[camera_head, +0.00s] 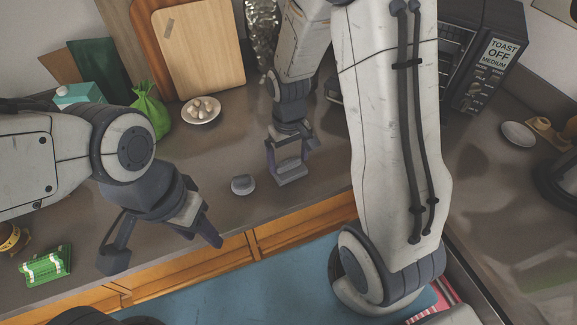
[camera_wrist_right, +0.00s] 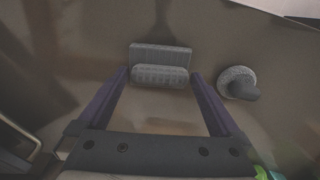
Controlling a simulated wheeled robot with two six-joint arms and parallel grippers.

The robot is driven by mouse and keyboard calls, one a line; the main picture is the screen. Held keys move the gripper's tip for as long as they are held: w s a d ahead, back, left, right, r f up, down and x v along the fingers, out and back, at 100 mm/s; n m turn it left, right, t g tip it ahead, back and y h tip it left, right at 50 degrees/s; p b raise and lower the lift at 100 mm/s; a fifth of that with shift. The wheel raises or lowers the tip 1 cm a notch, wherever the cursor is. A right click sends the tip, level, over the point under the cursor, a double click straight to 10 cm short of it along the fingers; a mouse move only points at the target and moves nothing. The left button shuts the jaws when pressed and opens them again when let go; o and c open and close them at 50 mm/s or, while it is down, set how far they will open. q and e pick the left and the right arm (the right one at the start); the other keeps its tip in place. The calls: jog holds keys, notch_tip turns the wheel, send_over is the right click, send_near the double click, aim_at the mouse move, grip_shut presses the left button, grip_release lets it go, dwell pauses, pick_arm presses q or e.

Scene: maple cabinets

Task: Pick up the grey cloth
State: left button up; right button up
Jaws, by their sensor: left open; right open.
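The grey cloth (camera_wrist_right: 160,53) is a small folded grey piece on the counter. In the right wrist view it lies at the far end of my right gripper (camera_wrist_right: 160,76), centred between the fingertips. In the head view the cloth (camera_head: 293,180) is at the fingertips of my right gripper (camera_head: 289,167), which points down at the counter and is open. I cannot tell whether the fingers touch the cloth. My left gripper (camera_head: 165,250) is open and empty over the counter's front edge at the left.
A round grey knobbed object (camera_head: 243,185) sits just left of the cloth. A plate of pale round items (camera_head: 201,110), a green bag (camera_head: 150,108) and wooden boards (camera_head: 198,50) stand behind. A toaster oven (camera_head: 480,60) is back right. A green packet (camera_head: 45,265) lies at left.

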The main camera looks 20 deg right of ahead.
aim_at(291, 161)
jog(key=c, duration=1)
jog(key=shift+r, duration=0.15)
jog(key=shift+r, duration=0.3)
jog(key=r, duration=0.3)
jog(key=shift+s+d+r+b, duration=0.1)
jog(key=shift+d+r+b, duration=0.2)
jog(key=shift+r+b, duration=0.05)
jog(key=s+d+r, duration=0.2)
jog(key=d, duration=0.1)
jog(key=s+d+r, duration=0.2)
jog(key=d, duration=0.1)
jog(key=s+d+r+b, duration=0.1)
jog(key=s+d+r, duration=0.1)
jog(key=d, duration=0.1)
jog(key=shift+s+d+r, duration=0.1)
jog(key=shift+r, duration=0.1)
jog(key=o, duration=0.6)
jog(key=c, duration=0.5)
